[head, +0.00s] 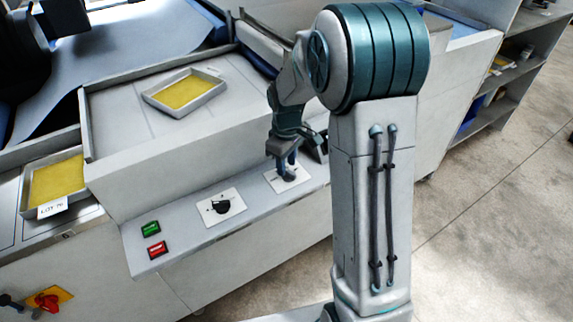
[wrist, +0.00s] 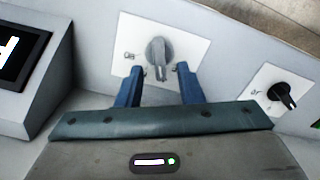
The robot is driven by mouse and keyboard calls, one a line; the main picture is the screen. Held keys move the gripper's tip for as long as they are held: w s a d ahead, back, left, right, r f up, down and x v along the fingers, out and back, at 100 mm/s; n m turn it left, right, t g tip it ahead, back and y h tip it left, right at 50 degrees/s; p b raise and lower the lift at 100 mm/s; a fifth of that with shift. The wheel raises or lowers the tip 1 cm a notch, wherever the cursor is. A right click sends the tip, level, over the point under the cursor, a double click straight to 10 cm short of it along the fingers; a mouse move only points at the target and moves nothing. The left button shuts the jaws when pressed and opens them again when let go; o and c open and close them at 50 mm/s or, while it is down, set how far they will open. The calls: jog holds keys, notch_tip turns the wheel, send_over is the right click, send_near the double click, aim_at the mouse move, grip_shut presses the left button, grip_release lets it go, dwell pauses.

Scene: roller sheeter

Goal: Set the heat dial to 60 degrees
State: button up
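Two dials on white plates sit on the grey control ledge. One grey dial (wrist: 158,52) is in front of my gripper (wrist: 160,69); the blue fingers are open, apart on either side of its lower end. I cannot tell if they touch it. Its pointer faces down toward my gripper in the wrist view. In the head view this dial (head: 290,178) is partly hidden under my gripper (head: 286,164). The other dial is black (wrist: 280,93) and also shows in the head view (head: 221,206). The plate markings are too small to read, so I cannot tell which is the heat dial.
A green button (head: 150,228) and a red button (head: 157,249) sit left of the dials. A dark display (wrist: 18,52) stands beside the grey dial. Trays of yellow material (head: 207,84) rest on the machine. A red knob (head: 47,301) is at lower left.

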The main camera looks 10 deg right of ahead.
jog(key=shift+f, duration=0.8)
grip_shut()
jog(key=shift+m, duration=0.3)
jog(key=m+b, duration=0.1)
jog(key=m, duration=0.3)
jog(key=shift+w+d, duration=0.1)
jog(key=shift+d+m+b, duration=0.15)
jog(key=shift+m+b, duration=0.45)
jog(key=shift+m, duration=1.5)
